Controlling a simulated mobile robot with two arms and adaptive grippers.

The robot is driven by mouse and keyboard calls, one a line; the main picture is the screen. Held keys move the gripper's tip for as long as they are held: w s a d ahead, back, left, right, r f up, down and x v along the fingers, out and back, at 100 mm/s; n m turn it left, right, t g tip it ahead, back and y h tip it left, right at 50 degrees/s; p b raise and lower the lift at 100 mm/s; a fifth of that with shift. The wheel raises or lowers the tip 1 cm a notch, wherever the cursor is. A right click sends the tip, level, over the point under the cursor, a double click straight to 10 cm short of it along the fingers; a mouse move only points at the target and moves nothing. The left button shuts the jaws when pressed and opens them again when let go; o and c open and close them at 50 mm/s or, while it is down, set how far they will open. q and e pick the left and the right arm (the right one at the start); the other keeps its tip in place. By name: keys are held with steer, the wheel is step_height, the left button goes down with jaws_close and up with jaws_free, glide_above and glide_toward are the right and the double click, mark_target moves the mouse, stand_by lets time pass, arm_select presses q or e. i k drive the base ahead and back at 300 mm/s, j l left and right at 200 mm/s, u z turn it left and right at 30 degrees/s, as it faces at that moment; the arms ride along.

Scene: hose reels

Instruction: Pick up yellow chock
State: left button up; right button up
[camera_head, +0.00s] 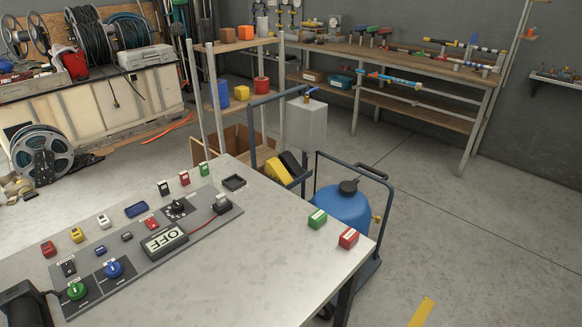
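A yellow wedge-shaped block (277,172), which looks like the yellow chock, shows just beyond the far edge of the grey table (215,272). A black wedge-like piece (292,163) is right beside it. Both are by a dark-framed trolley or stand with a grey box (306,124) above them. The table's edge is close in front, and what the wedge rests on is hard to make out.
The table carries a control panel with an OFF display (164,239) and several small colored blocks. A blue tank (343,205) on a cart stands right of the wedge. A wooden shelf (237,103) stands behind. Open concrete floor (470,230) lies to the right.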

mark_target(275, 169)
steer(key=i+l+u, duration=0.1)
steer(key=u, duration=1.3)
steer(key=l+u, duration=0.3)
steer(key=l, duration=0.15)
steer(key=l+u, duration=0.25)
steer(key=l, duration=0.25)
steer(key=k+l+u, duration=0.15)
steer(key=l+u, duration=0.15)
steer(key=k+l+u, duration=0.15)
steer(key=l+u, duration=0.15)
steer(key=l, duration=0.25)
steer(key=k+l+u, duration=0.25)
steer(key=l, duration=0.15)
steer(key=i, duration=0.05)
